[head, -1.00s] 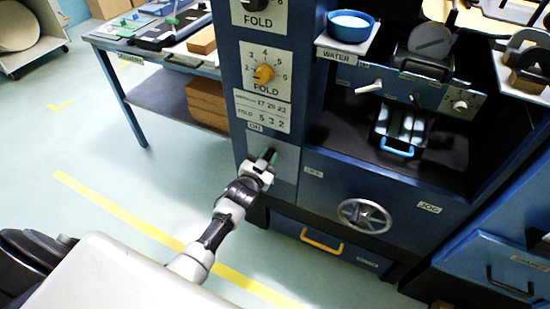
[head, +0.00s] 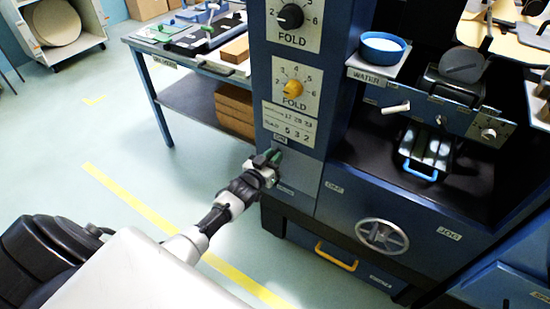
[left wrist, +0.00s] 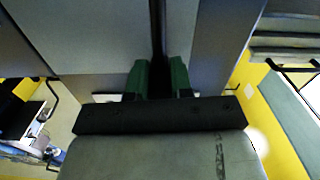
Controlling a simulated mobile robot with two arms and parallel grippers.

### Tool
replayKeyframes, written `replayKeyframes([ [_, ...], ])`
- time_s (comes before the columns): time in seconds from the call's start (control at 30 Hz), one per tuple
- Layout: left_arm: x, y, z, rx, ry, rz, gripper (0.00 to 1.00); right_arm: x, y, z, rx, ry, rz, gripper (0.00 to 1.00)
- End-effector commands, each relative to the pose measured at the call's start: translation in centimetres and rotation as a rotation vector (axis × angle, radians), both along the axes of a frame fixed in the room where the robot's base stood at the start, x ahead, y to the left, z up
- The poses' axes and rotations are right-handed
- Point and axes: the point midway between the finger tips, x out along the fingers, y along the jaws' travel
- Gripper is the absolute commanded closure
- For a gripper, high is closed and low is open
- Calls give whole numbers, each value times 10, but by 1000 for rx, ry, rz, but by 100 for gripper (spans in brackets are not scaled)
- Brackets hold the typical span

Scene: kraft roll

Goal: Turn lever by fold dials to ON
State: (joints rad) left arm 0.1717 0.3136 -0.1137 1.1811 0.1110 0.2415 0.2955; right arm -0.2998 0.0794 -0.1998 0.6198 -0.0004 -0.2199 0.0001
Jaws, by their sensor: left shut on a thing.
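The lever (left wrist: 157,35) shows in the left wrist view as a thin dark bar between the green fingertips. My left gripper (head: 270,158) is shut on it, at the grey lever plate (head: 301,180) on the blue column. In the head view the gripper hides most of the lever. It sits just below the ON label (head: 280,138); a small label (head: 285,188) lower on the plate is too small to read. Above are the two fold dials, one with a black knob (head: 290,16) and one with a yellow knob (head: 293,88). My right gripper is not in view.
Right of the plate is a blue front panel with a round handwheel (head: 382,236), above a drawer with a yellow handle (head: 336,257). A blue water bowl (head: 383,47) stands on a shelf. A side table (head: 190,59) is behind left. Floor at left is open.

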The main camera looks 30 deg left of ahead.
Motion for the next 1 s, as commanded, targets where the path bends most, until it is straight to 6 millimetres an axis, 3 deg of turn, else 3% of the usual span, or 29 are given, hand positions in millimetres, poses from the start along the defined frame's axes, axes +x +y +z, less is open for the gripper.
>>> replayKeyframes([
  [0.3,0,3,-1,5,4,4,100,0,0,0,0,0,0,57],
  [0.33,0,3,-1,5,4,4,76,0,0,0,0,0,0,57],
  [0.5,0,2,-1,4,3,3,54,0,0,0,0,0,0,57],
  [0.8,-3,1,-1,2,3,2,54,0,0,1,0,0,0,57],
  [1.0,-33,3,-1,3,6,2,54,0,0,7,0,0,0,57],
])
